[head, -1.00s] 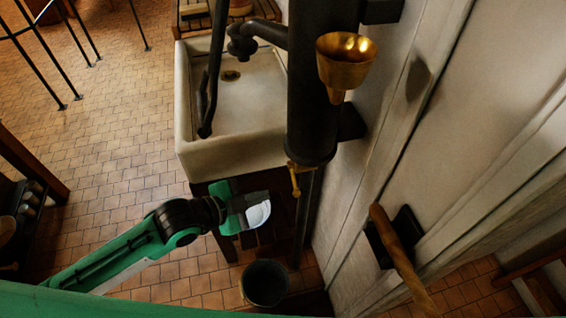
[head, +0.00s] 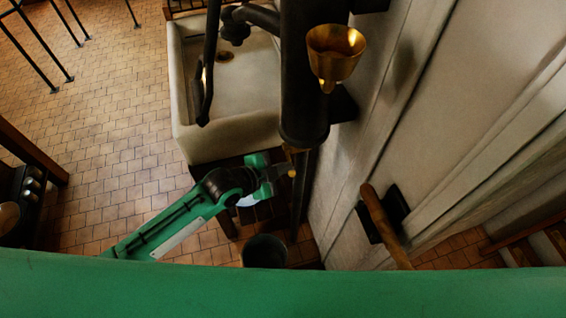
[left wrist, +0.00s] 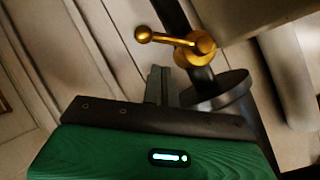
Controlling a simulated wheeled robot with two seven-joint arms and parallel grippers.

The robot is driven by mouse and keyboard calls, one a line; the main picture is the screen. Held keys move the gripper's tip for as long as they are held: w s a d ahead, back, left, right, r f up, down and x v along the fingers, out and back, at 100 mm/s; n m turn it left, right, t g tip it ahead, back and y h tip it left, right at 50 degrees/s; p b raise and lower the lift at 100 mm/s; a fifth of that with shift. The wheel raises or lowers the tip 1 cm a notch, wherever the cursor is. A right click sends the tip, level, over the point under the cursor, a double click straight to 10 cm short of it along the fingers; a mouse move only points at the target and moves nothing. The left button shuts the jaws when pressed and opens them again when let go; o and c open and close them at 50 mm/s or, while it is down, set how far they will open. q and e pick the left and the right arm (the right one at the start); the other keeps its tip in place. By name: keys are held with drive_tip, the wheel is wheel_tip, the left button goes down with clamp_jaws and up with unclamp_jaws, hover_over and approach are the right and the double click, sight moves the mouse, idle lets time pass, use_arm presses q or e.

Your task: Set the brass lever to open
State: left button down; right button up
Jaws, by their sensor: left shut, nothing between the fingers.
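The brass lever (left wrist: 168,39) shows in the left wrist view as a short arm with a round knob, pointing left from a brass hub (left wrist: 201,46) on a dark pipe. My left gripper (left wrist: 160,75) is shut and empty, its fingertips just below the lever arm in that picture; I cannot tell whether they touch. In the head view my left gripper (head: 284,172) is under the lower end of the thick black pipe (head: 304,110). Only a small part of the lever (head: 292,173) shows there, beside the fingertips. My right gripper is not in view.
A brass funnel (head: 335,52) is on the pipe's right. A stone sink (head: 235,133) stands left of the pipe. A dark bucket (head: 264,251) is below my gripper. A wooden handle (head: 382,222) juts out at the right wall.

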sight(289, 160)
use_arm(q)
drive_tip(key=shift+w+f, duration=0.85)
drive_tip(key=shift+f, duration=0.25)
drive_tip(key=shift+f+m+t+b, duration=0.4)
drive_tip(key=shift+f+m+t, duration=0.05)
drive_tip(key=shift+m+t, duration=0.05)
drive_tip(key=f+m+t+b, duration=0.1)
drive_tip(key=b, duration=0.1)
drive_tip(key=w+f+m+t+b, duration=0.1)
drive_tip(key=m+b, duration=0.1)
drive_tip(key=b, duration=0.1)
drive_tip(key=w+f+m+t+h+b, duration=0.1)
drive_tip(key=t+b, duration=0.1)
drive_tip(key=shift+w+a+f+m+b, duration=0.1)
drive_tip(key=shift+a+f+m+b, duration=0.2)
drive_tip(key=shift+a+b, duration=0.1)
drive_tip(key=shift+w, duration=0.1)
idle(0.4)
